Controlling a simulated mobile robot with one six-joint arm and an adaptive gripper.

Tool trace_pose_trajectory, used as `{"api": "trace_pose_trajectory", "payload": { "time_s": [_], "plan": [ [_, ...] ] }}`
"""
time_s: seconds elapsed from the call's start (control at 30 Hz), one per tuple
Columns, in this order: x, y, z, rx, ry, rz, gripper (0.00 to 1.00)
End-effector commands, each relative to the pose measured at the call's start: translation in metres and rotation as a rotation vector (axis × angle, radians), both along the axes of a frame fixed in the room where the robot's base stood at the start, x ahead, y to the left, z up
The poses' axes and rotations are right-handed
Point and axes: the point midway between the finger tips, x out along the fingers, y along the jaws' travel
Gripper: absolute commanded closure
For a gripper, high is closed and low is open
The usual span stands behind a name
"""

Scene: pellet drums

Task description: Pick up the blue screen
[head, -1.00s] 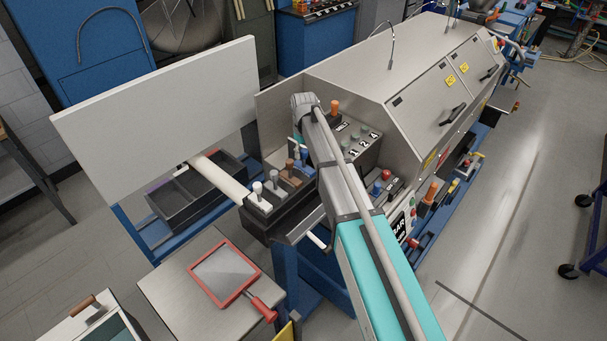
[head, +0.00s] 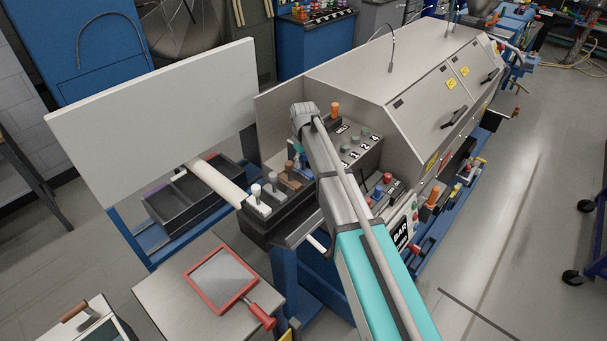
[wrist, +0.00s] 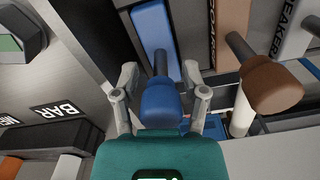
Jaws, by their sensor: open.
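The blue screen shows in the wrist view as a blue knob (wrist: 160,103) on a dark stem, with a long blue plate (wrist: 152,30) behind it. My gripper (wrist: 160,76) is open, with one finger on each side of the blue knob and stem. I cannot tell whether either finger touches it. In the head view my arm reaches down to the row of knobbed screens in the dark rack (head: 262,218), and hides part of it.
A brown-knobbed screen (wrist: 274,88) stands close to the right in the wrist view. The head view shows a white-knobbed screen (head: 257,200), a control panel (head: 360,150), a large pale panel (head: 150,120) and a red-framed tool (head: 222,280) on a small table.

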Motion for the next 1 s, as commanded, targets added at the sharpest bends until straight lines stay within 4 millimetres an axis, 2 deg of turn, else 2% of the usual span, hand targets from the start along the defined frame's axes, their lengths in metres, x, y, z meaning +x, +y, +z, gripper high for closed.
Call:
{"api": "trace_pose_trajectory", "payload": {
  "time_s": [0.1,0.4,1.0],
  "plan": [
    [-0.0001,0.0002,0.0,0.0,0.0,0.0,0.45],
    [0.0,0.0003,0.0,0.0,0.0,0.0,1.0],
    [0.0,0.0,0.0052,0.0,0.0,0.0,1.0]
  ]
}}
